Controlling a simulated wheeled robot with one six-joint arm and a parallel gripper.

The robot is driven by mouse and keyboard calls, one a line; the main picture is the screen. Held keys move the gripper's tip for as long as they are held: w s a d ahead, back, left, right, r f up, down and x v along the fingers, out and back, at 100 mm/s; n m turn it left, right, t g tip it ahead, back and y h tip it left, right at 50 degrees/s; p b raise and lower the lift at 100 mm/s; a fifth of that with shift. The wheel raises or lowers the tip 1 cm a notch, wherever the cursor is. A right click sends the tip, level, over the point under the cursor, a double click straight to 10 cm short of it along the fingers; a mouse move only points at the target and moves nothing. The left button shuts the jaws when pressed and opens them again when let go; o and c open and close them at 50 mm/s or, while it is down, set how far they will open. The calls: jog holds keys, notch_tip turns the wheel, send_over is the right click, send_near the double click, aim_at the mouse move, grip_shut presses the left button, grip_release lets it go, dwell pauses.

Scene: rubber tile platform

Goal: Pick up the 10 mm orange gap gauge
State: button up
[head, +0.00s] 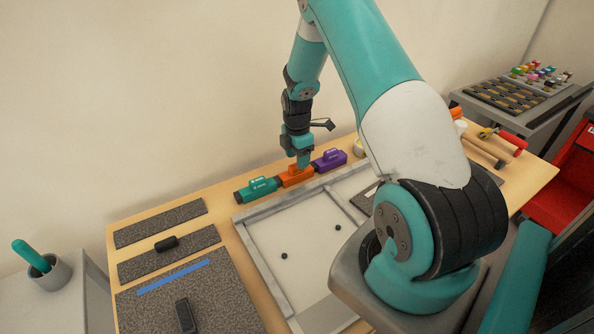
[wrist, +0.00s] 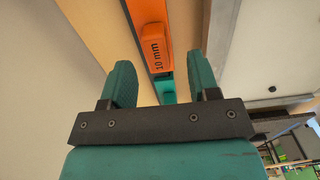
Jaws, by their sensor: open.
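The orange gap gauge (head: 297,176) lies on the wooden table along the back edge of the grey frame, between a teal gauge (head: 257,189) and a purple gauge (head: 329,160). In the wrist view the orange gauge (wrist: 155,40) shows its raised block marked "10 mm", with part of the teal gauge (wrist: 167,90) below it. My gripper (head: 302,162) is above the orange gauge in the head view, pointing down. In the wrist view my gripper (wrist: 165,85) has its two teal fingers apart, with the gauges showing between them. I cannot tell whether they touch the gauge.
A grey-framed pale panel (head: 300,235) lies in front of the gauges. Dark rubber tiles (head: 160,223) lie at left, with a black cylinder (head: 166,243) and a blue strip (head: 174,277). A mallet (head: 482,148) and other tools lie at right. The wall stands close behind.

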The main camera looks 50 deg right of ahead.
aim_at(296, 172)
jog(key=shift+w+f+p, duration=0.15)
jog(key=shift+f+p, duration=0.25)
jog(key=shift+f, duration=1.4)
jog(key=c, duration=1)
jog(key=shift+r, duration=0.1)
